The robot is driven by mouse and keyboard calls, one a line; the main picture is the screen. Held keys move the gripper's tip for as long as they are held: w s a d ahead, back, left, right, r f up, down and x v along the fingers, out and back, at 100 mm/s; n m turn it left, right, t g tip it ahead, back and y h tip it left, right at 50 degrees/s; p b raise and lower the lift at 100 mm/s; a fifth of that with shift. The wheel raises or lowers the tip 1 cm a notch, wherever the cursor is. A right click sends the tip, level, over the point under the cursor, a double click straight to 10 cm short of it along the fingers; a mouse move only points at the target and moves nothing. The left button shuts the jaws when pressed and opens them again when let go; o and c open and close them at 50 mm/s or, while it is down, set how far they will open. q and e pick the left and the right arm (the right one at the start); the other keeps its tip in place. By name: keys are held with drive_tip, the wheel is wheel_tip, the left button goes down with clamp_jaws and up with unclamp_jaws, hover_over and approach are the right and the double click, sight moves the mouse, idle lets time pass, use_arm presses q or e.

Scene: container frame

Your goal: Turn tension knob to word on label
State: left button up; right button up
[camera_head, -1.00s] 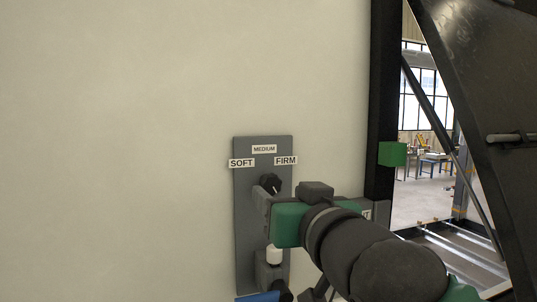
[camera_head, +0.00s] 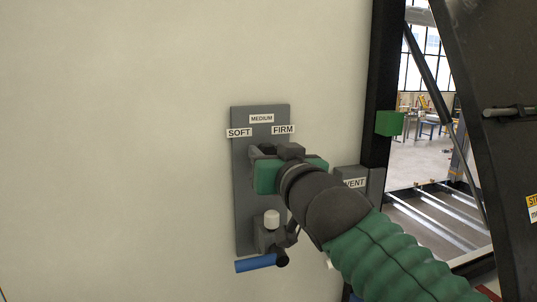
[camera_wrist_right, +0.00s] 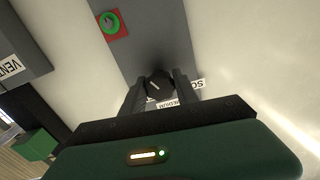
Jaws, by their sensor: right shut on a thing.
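A dark tension knob (camera_wrist_right: 157,84) with a short light pointer line sits on a grey panel (camera_head: 243,200) on the pale wall. Around its upper side are the labels SOFT (camera_head: 239,132), MEDIUM (camera_head: 261,118) and FIRM (camera_head: 283,129). My right gripper (camera_wrist_right: 159,83) is shut on the knob, with one finger on each side of it. In the head view the right gripper (camera_head: 268,151) mostly hides the knob. In the wrist view FIRM is hidden, and I cannot tell exactly which word the pointer faces. My left gripper is not in view.
A grey VENT box (camera_head: 354,183) is to the right, beside a black frame post (camera_head: 383,80) with a green block (camera_head: 390,123). The wall at left is clear.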

clamp_jaws()
drive_tip(key=shift+n, duration=2.9)
drive_tip(key=o, duration=1)
unclamp_jaws()
drive_tip(key=shift+s, duration=0.1)
